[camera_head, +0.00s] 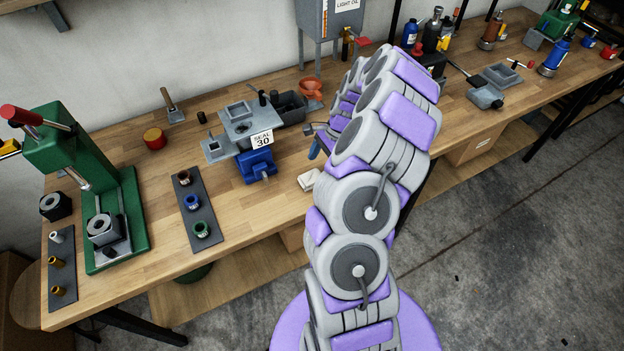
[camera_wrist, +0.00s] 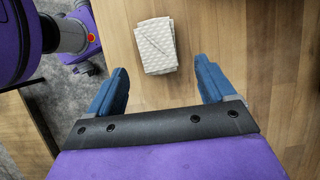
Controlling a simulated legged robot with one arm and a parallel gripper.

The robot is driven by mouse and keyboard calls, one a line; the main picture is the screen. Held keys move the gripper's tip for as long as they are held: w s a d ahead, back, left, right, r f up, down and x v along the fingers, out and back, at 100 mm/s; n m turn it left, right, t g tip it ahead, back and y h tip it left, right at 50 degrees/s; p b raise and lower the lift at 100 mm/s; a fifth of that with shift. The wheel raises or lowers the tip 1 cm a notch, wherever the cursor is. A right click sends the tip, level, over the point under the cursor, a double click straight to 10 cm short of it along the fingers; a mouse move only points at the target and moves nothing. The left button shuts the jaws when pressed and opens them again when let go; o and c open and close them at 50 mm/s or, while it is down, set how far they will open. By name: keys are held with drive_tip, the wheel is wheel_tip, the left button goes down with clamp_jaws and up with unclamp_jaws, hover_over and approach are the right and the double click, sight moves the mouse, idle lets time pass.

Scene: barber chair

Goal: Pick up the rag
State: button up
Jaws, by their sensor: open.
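The rag (camera_wrist: 157,45) is a folded, off-white, textured cloth lying flat on the wooden bench top. In the wrist view it is at the top centre, just beyond my fingertips and between their lines. In the head view the rag (camera_head: 308,180) lies near the bench's front edge, beside my arm. My gripper (camera_wrist: 162,80) is open and empty, with its two blue fingers spread wide on either side of the space short of the rag. In the head view a blue finger (camera_head: 315,149) shows, and my arm hides most of the gripper.
A blue vise (camera_head: 257,166) with a "SEAL 30" sign (camera_head: 262,140) stands left of the rag. A dark strip with coloured rings (camera_head: 194,212) and a green press (camera_head: 110,220) are farther left. Orange funnel-like pieces (camera_head: 311,93) stand behind. Bench wood around the rag is clear.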

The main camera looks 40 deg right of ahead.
sight(312, 176)
drive_tip(key=shift+a+f, duration=0.25)
drive_tip(key=shift+a, duration=0.15)
drive_tip(key=a+f, duration=0.1)
drive_tip(key=a+f+b, duration=0.1)
drive_tip(key=f, duration=0.1)
drive_tip(key=shift+w+a, duration=0.1)
drive_tip(key=shift+w, duration=0.2)
drive_tip(key=shift+f, duration=0.45)
drive_tip(key=shift+d, duration=0.2)
drive_tip(key=shift+a, duration=0.2)
drive_tip(key=c, duration=1)
drive_tip(key=shift+c, duration=0.2)
drive_tip(key=shift+r, duration=0.2)
